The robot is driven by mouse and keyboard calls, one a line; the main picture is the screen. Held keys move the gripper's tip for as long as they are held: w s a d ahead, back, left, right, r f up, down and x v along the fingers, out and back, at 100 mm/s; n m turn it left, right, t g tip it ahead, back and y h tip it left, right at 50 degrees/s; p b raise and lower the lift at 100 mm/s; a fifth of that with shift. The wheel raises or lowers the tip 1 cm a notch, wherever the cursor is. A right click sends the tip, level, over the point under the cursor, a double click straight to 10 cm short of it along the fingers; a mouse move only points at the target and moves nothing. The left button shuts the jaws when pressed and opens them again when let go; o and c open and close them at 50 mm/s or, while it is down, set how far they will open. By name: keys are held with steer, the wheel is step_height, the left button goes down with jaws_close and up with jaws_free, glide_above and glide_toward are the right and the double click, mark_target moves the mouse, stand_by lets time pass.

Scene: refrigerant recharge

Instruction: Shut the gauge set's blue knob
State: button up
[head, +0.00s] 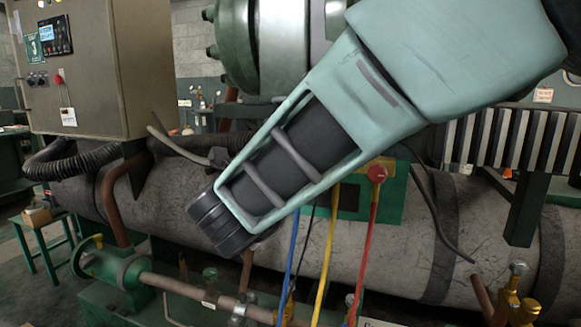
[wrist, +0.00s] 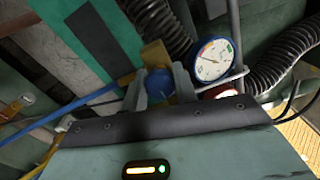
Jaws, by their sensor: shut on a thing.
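The gauge set's blue knob (wrist: 159,82) shows in the wrist view, between the two pale fingers of my gripper (wrist: 160,88). The fingers are shut on it, one on each side. A brass-yellow block (wrist: 155,55) sits right behind the knob. A round white gauge (wrist: 212,60) with a blue rim stands just to the right, and part of a red-rimmed gauge (wrist: 220,91) shows below it. In the head view my arm hides the blue knob, the gauges and my fingers. The set's red knob (head: 376,173) shows there, right of my arm.
A blue hose (head: 293,255), a yellow hose (head: 326,250) and a red hose (head: 368,235) hang below the gauge set in front of a large grey tank (head: 420,240). A control cabinet (head: 100,100) stands at left. Black corrugated hoses (wrist: 285,60) run close by in the wrist view.

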steer(key=o, duration=1)
steer(key=shift+c, duration=0.2)
steer(key=shift+s+a, duration=0.1)
steer(key=v, duration=1.7)
